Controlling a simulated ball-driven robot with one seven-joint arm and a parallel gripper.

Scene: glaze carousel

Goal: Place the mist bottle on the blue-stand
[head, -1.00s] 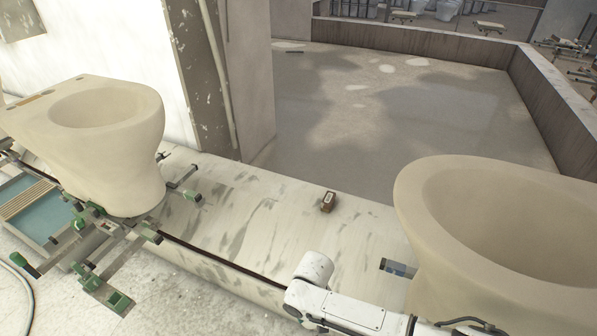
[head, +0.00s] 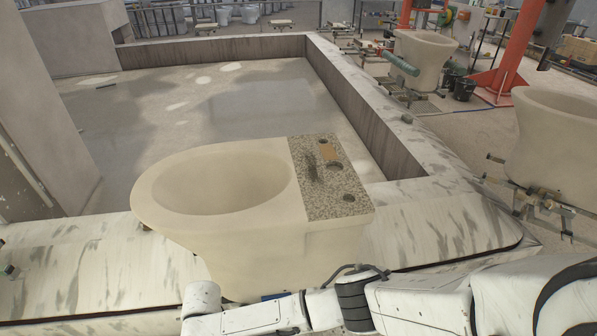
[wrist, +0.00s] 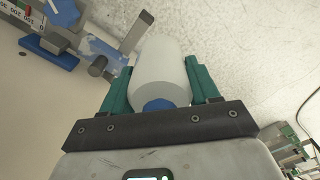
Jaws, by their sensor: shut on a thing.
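My gripper (wrist: 158,68) has green fingers and is shut on a pale grey-white cylinder with a blue end, which I take to be the mist bottle (wrist: 160,78). One finger is on each side of it, and its blue end faces my palm. At the upper left of the wrist view is a fixture with blue parts (wrist: 58,56); I cannot tell whether it is the blue-stand. In the head view, my fingers and the bottle are not visible. A small blue patch (head: 275,296) shows below the toilet, just above my arm, too little to identify.
A beige toilet (head: 215,190) with a speckled patch stands on the marbled carousel belt (head: 445,235), close behind my arm. Another toilet (head: 555,140) is on the right, with clamps near it. A low wall (head: 345,110) borders the grey floor. Metal clamp parts (wrist: 300,150) show at the wrist view's lower right.

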